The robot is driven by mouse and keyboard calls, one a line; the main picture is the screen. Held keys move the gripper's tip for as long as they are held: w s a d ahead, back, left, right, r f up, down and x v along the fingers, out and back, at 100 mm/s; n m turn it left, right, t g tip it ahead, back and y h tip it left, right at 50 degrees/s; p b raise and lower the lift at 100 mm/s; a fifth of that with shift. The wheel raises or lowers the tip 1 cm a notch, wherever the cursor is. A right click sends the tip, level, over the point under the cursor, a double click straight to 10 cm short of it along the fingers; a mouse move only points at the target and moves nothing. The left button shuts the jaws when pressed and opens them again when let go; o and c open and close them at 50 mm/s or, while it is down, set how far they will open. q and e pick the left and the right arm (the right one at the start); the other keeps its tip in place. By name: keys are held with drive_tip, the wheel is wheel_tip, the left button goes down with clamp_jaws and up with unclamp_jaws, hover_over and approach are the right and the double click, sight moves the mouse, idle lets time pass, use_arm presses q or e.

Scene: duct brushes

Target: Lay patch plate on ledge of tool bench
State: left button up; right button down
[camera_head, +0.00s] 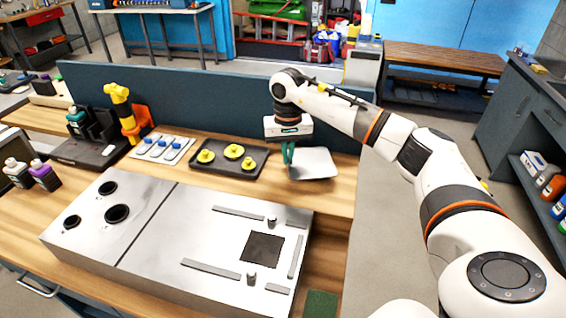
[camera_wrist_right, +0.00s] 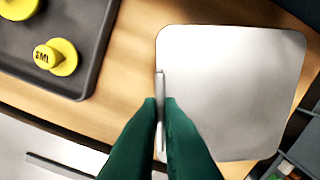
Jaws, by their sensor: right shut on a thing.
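The patch plate (camera_head: 315,163) is a flat square metal sheet with rounded corners and a thin upright grip strip. My right gripper (camera_head: 289,158) is shut on that strip at the plate's left side. In the right wrist view the green fingertips (camera_wrist_right: 161,105) pinch the strip, and the plate (camera_wrist_right: 235,90) extends to the right. The plate is over the wooden bench top (camera_head: 335,202), near its right end; I cannot tell whether it touches the wood. The tool bench's ledge cannot be singled out with certainty. My left gripper is not in view.
A dark tray (camera_head: 222,170) with yellow knobs lies just left of the plate. A large metal duct box (camera_head: 150,222) with round holes and a dark square opening (camera_head: 262,247) stands in front. A blue panel (camera_head: 215,100) rises behind. A green pad (camera_head: 320,304) lies at the front.

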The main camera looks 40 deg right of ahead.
wheel_tip(320, 180, down, 4)
drive_tip(key=shift+s+d+r+p, duration=0.1)
drive_tip(key=shift+r+p, duration=0.05)
drive_tip(key=shift+p, duration=0.3)
drive_tip(key=shift+f, duration=0.3)
drive_tip(key=c, duration=1.6)
unclamp_jaws()
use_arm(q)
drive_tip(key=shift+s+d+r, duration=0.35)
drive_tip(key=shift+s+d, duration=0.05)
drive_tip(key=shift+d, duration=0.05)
